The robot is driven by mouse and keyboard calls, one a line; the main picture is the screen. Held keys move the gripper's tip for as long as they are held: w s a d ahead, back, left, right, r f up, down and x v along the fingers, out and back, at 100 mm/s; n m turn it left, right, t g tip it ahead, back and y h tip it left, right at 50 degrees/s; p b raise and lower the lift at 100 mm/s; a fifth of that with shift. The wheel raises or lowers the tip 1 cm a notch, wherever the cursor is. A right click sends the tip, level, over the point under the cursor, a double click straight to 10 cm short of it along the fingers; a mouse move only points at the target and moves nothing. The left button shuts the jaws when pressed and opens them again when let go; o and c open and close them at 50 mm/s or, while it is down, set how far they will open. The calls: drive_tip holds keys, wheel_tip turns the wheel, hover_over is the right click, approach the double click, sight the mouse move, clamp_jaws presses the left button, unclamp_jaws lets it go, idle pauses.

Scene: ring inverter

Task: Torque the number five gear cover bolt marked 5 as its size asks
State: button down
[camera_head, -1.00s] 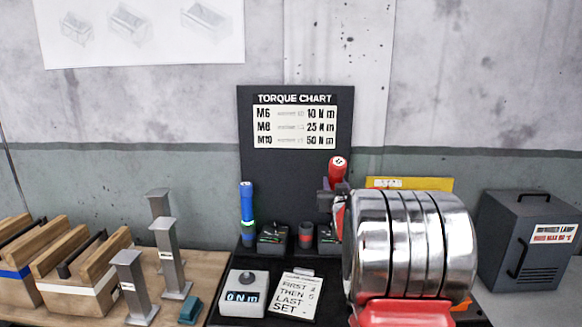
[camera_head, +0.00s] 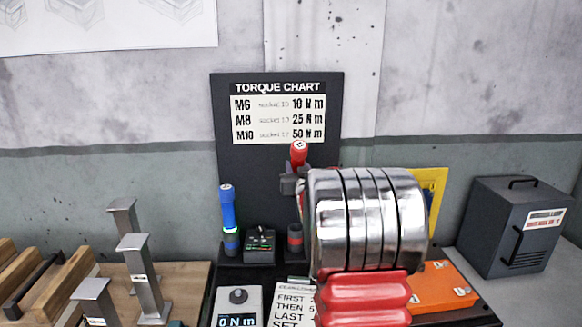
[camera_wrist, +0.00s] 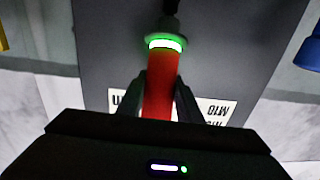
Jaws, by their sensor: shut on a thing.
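My gripper (camera_head: 292,187) is shut on a red-handled tool (camera_head: 298,153), held upright in front of the dark chart board and above the bench. In the wrist view the same red handle (camera_wrist: 159,85) sits between the two fingers, with a lit green-white ring beyond them. The torque chart (camera_head: 277,112) lists M6 10 N m, M8 25 N m and M10 50 N m. A tester (camera_head: 238,306) reads 0 N m. I see no gear cover or bolt marked 5.
A blue tool (camera_head: 229,208) stands upright left of a black dock (camera_head: 260,245), with a red-banded holder (camera_head: 295,238) beside it. Grey metal posts (camera_head: 143,275) and wooden blocks stand left. An orange box (camera_head: 440,288) and a dark grey cabinet (camera_head: 515,225) are right.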

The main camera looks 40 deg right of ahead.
drive_tip(key=shift+w+a+r, duration=0.1)
drive_tip(key=shift+a+r, duration=0.1)
drive_tip(key=shift+a, duration=0.05)
drive_tip(key=shift+d+f, duration=0.2)
drive_tip(key=shift+f, duration=0.85)
wheel_tip(320, 180, down, 15)
idle(1.0)
drive_tip(key=shift+a+f, duration=0.1)
drive_tip(key=shift+f, duration=0.45)
idle(1.0)
drive_tip(key=c, duration=1.5)
unclamp_jaws()
drive_tip(key=o, duration=0.3)
drive_tip(key=shift+r, duration=0.15)
